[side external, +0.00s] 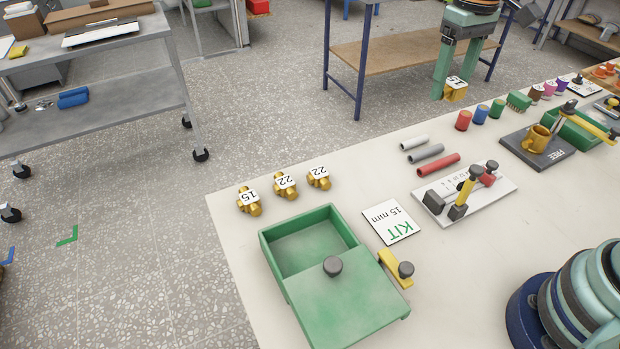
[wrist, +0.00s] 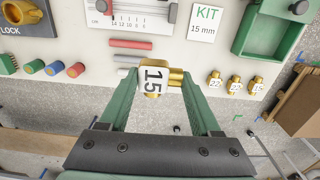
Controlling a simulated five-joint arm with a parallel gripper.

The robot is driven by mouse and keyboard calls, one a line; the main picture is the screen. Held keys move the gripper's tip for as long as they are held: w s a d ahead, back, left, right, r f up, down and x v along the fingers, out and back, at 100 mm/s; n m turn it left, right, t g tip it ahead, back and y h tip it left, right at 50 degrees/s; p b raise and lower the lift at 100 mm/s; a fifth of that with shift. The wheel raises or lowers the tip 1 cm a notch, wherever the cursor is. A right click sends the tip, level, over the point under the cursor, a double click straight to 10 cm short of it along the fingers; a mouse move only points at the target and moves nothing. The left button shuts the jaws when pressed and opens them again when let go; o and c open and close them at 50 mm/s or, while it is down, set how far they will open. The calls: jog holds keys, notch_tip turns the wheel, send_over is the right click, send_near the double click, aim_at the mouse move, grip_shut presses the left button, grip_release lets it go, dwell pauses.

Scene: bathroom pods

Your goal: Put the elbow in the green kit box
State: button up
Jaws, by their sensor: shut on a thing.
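My gripper (side external: 454,84) is raised past the far edge of the table, with its two green fingers shut on a brass elbow (side external: 456,95). The elbow carries a white label reading 15 and also shows between the fingertips in the wrist view (wrist: 152,76). The green kit box (side external: 277,268) stands on the near part of the table, well away from my gripper. Its green lid (side external: 355,297) with a dark knob covers the nearer part, leaving the far part open and empty. The box also shows at the upper right in the wrist view (wrist: 270,50).
Brass fittings labelled 15 (side external: 248,201) and 22 (side external: 286,185) stand in a row by the box. A KIT 15 mm card (side external: 391,222) and a yellow clamp (side external: 393,268) are beside it. A gauge board (side external: 464,201) and loose tubes (side external: 438,164) lie farther right.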

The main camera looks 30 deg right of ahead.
jog(key=s+d+m, duration=0.2)
jog(key=d+m, duration=0.2)
jog(key=d, duration=0.3)
jog(key=s+d+m, duration=0.3)
jog(key=d+m, duration=0.2)
jog(key=d, duration=0.3)
jog(key=m, duration=0.9)
send_over(548, 191)
notch_tip(548, 191, down, 2)
jog(key=f, duration=0.1)
notch_tip(548, 191, down, 19)
jog(key=shift+f, duration=0.1)
jog(key=o, duration=1.4)
jog(key=shift+o, duration=0.2)
